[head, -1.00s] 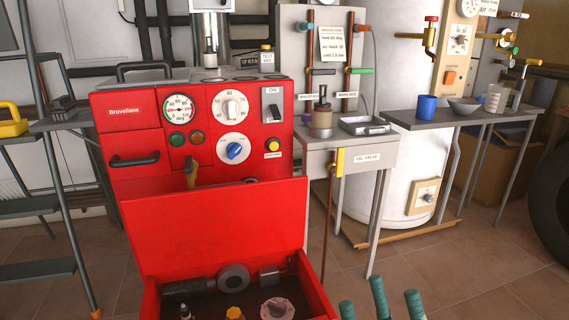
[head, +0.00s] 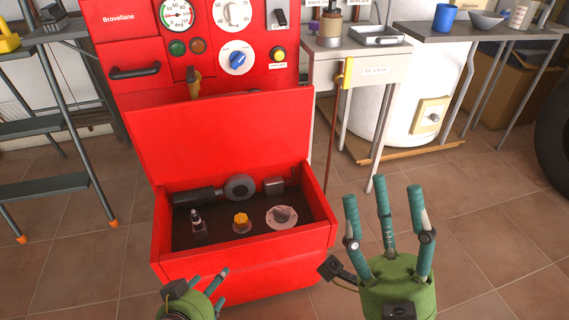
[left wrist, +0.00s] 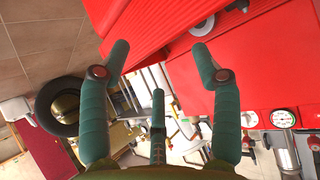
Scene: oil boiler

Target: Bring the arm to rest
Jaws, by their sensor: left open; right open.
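My right gripper (head: 388,215) is green with three fingers and stands open and empty at the lower right of the head view, on the near side of the tiled floor. My left gripper (head: 212,290) shows only partly at the bottom edge of the head view, in front of the open red drawer box. In the left wrist view the left gripper (left wrist: 160,75) has its fingers spread with nothing between them, below the red boiler panels.
The red boiler (head: 213,130) has an open box (head: 240,250) holding several loose parts. A step ladder (head: 62,125) is at left. Tiled floor (head: 480,215) is free at right.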

